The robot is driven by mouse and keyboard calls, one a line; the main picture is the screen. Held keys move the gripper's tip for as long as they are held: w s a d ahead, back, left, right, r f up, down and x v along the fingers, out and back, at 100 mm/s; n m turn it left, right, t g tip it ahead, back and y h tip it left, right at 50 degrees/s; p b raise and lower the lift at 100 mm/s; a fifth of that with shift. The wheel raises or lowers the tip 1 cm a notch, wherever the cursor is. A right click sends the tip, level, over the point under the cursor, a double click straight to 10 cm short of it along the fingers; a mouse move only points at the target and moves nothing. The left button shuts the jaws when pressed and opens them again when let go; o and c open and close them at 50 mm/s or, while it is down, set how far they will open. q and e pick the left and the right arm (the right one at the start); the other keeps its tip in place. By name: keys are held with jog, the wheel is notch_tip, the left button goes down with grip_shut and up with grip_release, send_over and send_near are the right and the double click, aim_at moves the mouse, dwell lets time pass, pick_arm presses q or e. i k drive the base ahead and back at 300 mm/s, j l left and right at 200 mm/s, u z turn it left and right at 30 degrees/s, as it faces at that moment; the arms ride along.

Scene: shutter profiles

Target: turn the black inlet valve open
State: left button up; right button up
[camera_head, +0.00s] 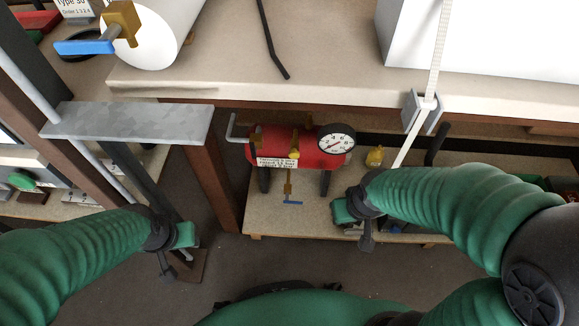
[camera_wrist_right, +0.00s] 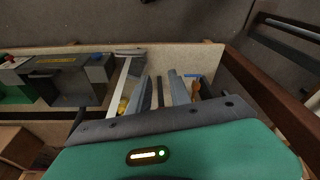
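A red tank (camera_head: 297,146) with a round white gauge (camera_head: 337,139) sits on a low shelf under the bench. No valve with a clearly black handle can be made out on it. A black upright bar (camera_head: 438,145) stands right of the tank, partly behind my right arm; I cannot tell if it is the inlet valve. A brass valve with a blue handle (camera_head: 292,202) hangs below the tank, also in the right wrist view (camera_wrist_right: 193,76). My right gripper (camera_head: 352,224) is low, right of the tank; its fingers (camera_wrist_right: 160,95) look apart and empty. My left gripper (camera_head: 176,258) is left, away from the tank.
A white pole (camera_head: 434,60) passes the bench edge beside my right arm. A brown post (camera_head: 212,180) and a grey metal plate (camera_head: 130,122) stand left of the tank. A small brass fitting (camera_head: 375,156) is right of the gauge. The floor in front of the shelf is clear.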

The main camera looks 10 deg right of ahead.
aim_at(253, 147)
jog(key=k+j+u, duration=0.1)
jog(key=k+u, duration=0.3)
jog(key=k+j+u, duration=0.15)
jog(key=k+u, duration=0.25)
jog(key=k+j+u, duration=0.2)
jog(key=u, duration=0.15)
jog(key=i+l, duration=0.2)
jog(key=l, duration=0.2)
jog(key=i+l, duration=0.2)
jog(key=l, duration=0.15)
jog(key=u, duration=0.05)
